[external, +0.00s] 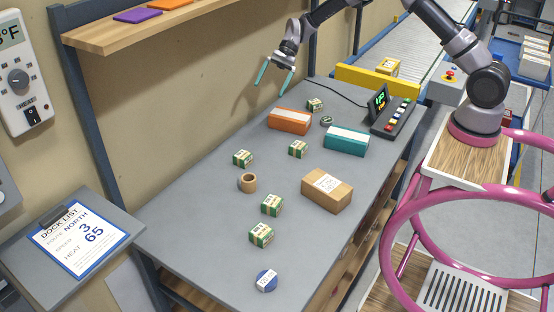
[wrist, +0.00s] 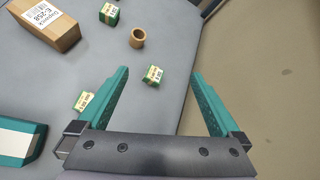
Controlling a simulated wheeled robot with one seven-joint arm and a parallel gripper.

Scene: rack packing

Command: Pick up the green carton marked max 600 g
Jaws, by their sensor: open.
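Several small green and white cartons stand on the grey bench (external: 205,215). One green carton (external: 316,104) is at the back, one (external: 298,149) mid-bench, one (external: 243,158) at the left, and two (external: 271,205) (external: 261,234) nearer the front. Their weight marks are too small to read, so I cannot tell which says max 600 g. My gripper (external: 270,91) is open and empty, high above the bench's far left edge. In the wrist view, the left carton (wrist: 153,76) appears between the fingertips (wrist: 160,72), well below them. The mid-bench carton (wrist: 84,101) is partly hidden by a finger.
A keypad console (external: 391,115) is at the right. The wall and shelf (external: 165,22) border the left side.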

